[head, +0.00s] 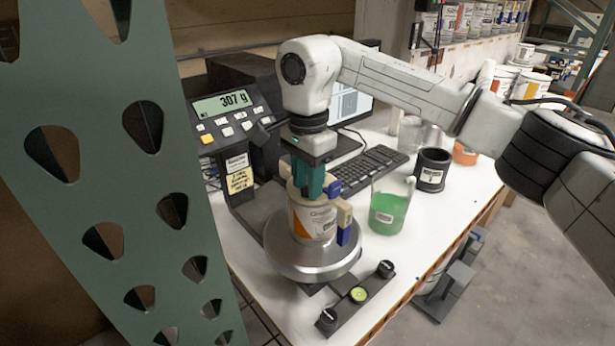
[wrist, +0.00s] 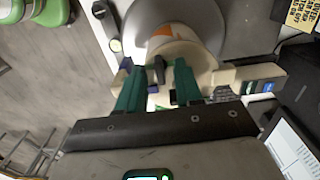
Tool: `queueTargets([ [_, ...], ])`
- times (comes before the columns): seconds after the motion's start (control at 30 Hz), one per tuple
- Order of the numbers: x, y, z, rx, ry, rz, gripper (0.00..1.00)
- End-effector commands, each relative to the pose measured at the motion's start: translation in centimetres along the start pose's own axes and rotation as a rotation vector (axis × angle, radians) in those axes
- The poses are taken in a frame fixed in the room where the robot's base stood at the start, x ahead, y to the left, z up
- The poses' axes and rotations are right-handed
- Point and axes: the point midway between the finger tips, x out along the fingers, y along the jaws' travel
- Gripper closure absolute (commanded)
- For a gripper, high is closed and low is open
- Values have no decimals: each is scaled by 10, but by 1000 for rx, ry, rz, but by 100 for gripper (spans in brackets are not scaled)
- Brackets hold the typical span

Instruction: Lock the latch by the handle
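A pale can with a white and orange label (head: 312,218) stands on the round metal pan of the scale (head: 290,262). It also shows in the wrist view (wrist: 170,48). A beige fitting (head: 343,213) with blue parts (head: 344,236) sits at the can's right side. My gripper (head: 306,190) points down over the can's top, its green fingers hiding part of it. In the wrist view my gripper (wrist: 158,85) has its fingers apart. A small dark handle-like piece (wrist: 158,70) shows between them; I cannot tell whether either finger touches it.
The scale display (head: 223,103) reads 307 g. A beaker of green liquid (head: 388,213) and a black cup (head: 432,170) stand to the right. A keyboard (head: 368,168) lies behind. A knobbed bar (head: 357,294) lies in front. A green perforated upright (head: 110,170) fills the left.

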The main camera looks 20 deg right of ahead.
Motion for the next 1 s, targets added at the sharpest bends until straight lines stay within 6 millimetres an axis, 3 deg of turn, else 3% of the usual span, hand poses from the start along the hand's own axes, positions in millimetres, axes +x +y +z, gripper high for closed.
queueTargets([
  [0.07, 0, 0, 0, 0, 0, 0, 65],
  [0.43, 0, 0, 0, 0, 0, 0, 100],
  [1.0, 0, 0, 0, 54, 1, 1, 100],
])
